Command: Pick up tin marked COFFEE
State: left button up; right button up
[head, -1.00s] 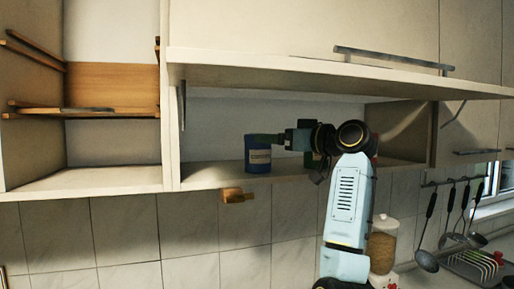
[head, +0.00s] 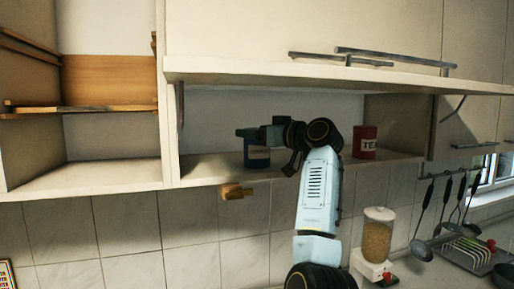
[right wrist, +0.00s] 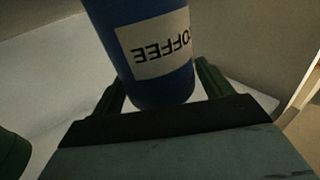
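The blue tin marked COFFEE (head: 257,159) stands on the shelf of the open wall cabinet, its upper part covered by my right gripper (head: 256,134). In the right wrist view the tin (right wrist: 152,50) fills the top centre, with its white label upside down. There the two green fingers of my right gripper (right wrist: 160,95) lie on either side of the tin's end. They look open, with a narrow gap beside the tin, though contact is hard to judge. My left gripper is not in view.
A red tin marked TEA (head: 364,142) stands further right on the shelf. A green object (right wrist: 10,155) shows at the left edge of the right wrist view. The raised cabinet door (head: 330,72) hangs above my arm. A grain dispenser (head: 377,238) stands below.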

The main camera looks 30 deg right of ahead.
jog(key=c, duration=0.9)
jog(key=shift+o, duration=0.2)
jog(key=shift+r, duration=0.1)
